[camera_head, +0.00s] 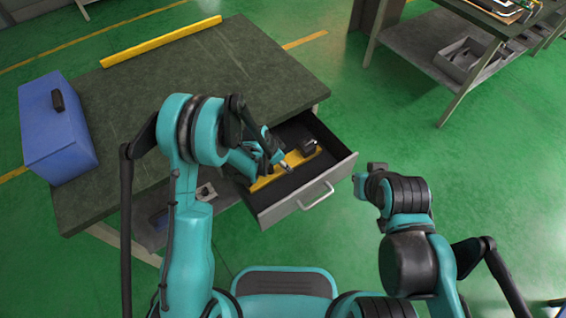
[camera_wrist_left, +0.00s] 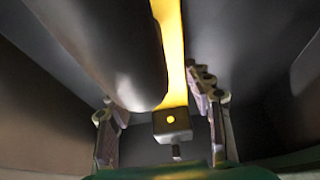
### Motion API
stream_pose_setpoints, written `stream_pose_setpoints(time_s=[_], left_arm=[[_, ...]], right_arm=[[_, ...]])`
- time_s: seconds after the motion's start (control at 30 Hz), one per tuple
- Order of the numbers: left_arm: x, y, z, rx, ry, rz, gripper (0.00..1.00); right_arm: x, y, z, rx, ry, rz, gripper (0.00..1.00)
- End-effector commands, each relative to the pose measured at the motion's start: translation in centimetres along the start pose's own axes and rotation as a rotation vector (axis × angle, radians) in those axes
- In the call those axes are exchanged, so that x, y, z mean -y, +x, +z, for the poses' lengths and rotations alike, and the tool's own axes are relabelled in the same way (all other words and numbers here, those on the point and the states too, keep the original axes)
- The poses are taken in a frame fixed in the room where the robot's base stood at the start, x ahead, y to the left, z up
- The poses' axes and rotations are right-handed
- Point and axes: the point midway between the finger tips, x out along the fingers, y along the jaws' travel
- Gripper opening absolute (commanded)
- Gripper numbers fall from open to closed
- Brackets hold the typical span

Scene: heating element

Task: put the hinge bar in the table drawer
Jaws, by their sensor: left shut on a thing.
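The hinge bar (camera_head: 296,159) is a yellow strip with a dark block on it, lying low inside the open table drawer (camera_head: 331,170). Whether it rests on the drawer floor I cannot tell. My left gripper (camera_head: 276,163) reaches down into the drawer and is shut on the bar; the arm hides part of it. In the left wrist view the bar (camera_wrist_left: 172,60) runs away from between the fingers, with a dark block at its near end. My right gripper (camera_head: 367,178) is outside the drawer, to the right of its front; its finger opening is unclear.
The drawer is pulled out from a dark-topped table (camera_head: 215,75). A blue box (camera_head: 55,130) stands at the table's left end, and a yellow strip (camera_head: 160,42) lies along its far edge. Another table with a grey bin (camera_head: 468,60) is at the upper right. Green floor lies between.

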Motion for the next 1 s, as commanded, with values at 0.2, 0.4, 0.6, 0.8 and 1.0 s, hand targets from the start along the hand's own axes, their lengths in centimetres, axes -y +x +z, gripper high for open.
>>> stream_pose_setpoints(time_s=[0.2,0.4,0.6,0.8,1.0], left_arm=[[0.0,0.2,0.1,0.0,0.0,0.0,0.67],[0.0,0.2,0.1,0.0,0.0,0.0,0.72],[0.0,-0.2,-0.1,0.0,0.0,0.0,0.72],[0.0,-3.6,-0.1,0.0,-0.002,0.0,0.72],[0.0,-8.2,-0.1,0.001,-0.002,0.0,0.72]], right_arm=[[0.0,0.1,0.1,0.0,0.0,0.0,0.0],[0.0,0.1,0.1,0.0,0.0,0.0,0.0],[0.0,-0.1,-0.1,0.0,0.0,0.0,0.0],[0.0,-1.3,-0.9,0.0,0.0,0.0,0.0],[0.0,-2.7,-1.9,0.0,0.0,0.0,0.0]])
